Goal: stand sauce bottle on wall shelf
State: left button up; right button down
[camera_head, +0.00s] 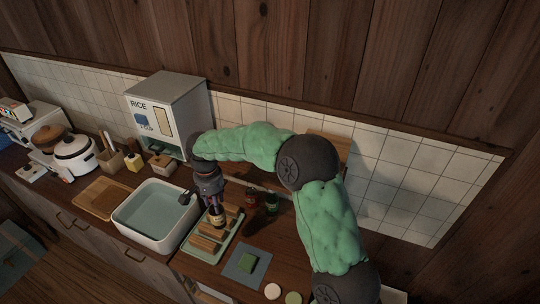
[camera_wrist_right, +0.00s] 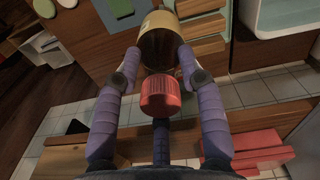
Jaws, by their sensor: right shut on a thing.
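The sauce bottle (camera_head: 217,216) is dark with a pale label and hangs below my right gripper (camera_head: 212,194), above the rack beside the sink. In the right wrist view, my right gripper (camera_wrist_right: 159,58) has its two purple fingers closed on either side of the bottle (camera_wrist_right: 160,22), whose red cap (camera_wrist_right: 160,96) points toward the camera. A wooden board (camera_head: 330,143) on the tiled wall, partly hidden behind my right arm, may be the wall shelf; I cannot tell for sure. My left gripper is not in view.
A green tray with wooden slats (camera_head: 207,241) lies right of the white sink (camera_head: 158,217). A red jar (camera_head: 252,198) and a green jar (camera_head: 272,204) stand behind. A rice dispenser (camera_head: 170,110) stands at the wall. A blue-grey mat (camera_head: 245,262) lies in front.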

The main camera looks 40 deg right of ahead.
jog(key=w+d+r+m+p, duration=0.25)
jog(key=r+m+p, duration=0.2)
jog(key=r, duration=0.35)
jog(key=w+d+r+m+p, duration=0.1)
jog(key=d+r+m+p, duration=0.35)
jog(key=r, duration=0.25)
jog(key=w+d+r+m+p, duration=0.25)
jog(key=r+p, duration=0.25)
jog(key=r, duration=0.3)
jog(key=s+d+f+p, duration=0.2)
jog(key=d+f+p, duration=0.1)
jog(key=d+f, duration=0.3)
jog(key=s+d+f+m+p, duration=0.1)
jog(key=d+f+p, duration=0.2)
jog(key=d+f, duration=0.3)
jog(key=shift+s+d+f, duration=0.15)
jog(key=shift+s+d, duration=0.25)
jog(key=shift+d, duration=0.35)
jog(key=shift+f, duration=0.1)
jog(key=c, duration=0.8)
grip_release()
jog(key=shift+o, duration=0.2)
